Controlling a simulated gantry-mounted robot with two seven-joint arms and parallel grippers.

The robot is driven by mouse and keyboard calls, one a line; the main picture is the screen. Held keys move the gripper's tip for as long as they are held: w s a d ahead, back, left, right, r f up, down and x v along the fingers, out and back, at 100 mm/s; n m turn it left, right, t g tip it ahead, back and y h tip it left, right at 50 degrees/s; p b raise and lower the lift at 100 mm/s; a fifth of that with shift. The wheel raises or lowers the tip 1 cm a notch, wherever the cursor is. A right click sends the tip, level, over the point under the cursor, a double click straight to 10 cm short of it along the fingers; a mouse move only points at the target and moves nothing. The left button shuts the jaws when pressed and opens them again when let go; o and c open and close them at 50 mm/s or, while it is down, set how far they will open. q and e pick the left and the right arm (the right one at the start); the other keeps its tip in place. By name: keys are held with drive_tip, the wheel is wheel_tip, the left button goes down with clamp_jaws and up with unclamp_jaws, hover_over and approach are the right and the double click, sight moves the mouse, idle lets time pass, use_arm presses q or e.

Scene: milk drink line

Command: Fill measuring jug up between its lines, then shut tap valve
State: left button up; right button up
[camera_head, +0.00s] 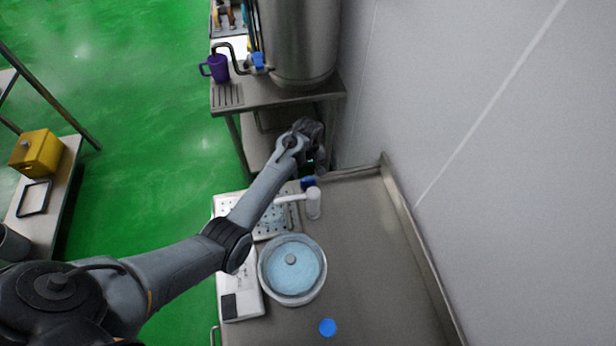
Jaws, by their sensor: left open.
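My left arm reaches from the lower left across the counter. My left gripper (316,160) is open near the counter's back edge, just beyond a small blue part (308,183). Whether they touch I cannot tell. Beside that part stands a white upright cylinder (314,204) with a white arm, like a tap, pointing left over a perforated tray (275,221). At the back, a steel tank (300,40) has a curved spout and a blue tap valve handle (258,59). A purple jug (217,68) stands by that spout; its lines and fill level do not show. My right gripper is not in view.
A round clear vessel with a light-blue top (292,265) stands on the counter (375,265) beside a white flat device (239,283). A blue disc (327,327) lies in front. A wall bounds the right. A yellow box (37,152) sits on the left bench.

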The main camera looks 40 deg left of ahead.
sight(308, 180)
use_arm(q)
drive_tip(key=shift+a+f, duration=0.1)
drive_tip(key=shift+f, duration=2.5)
drive_tip(key=c, duration=1)
drive_tip(key=shift+c, duration=0.2)
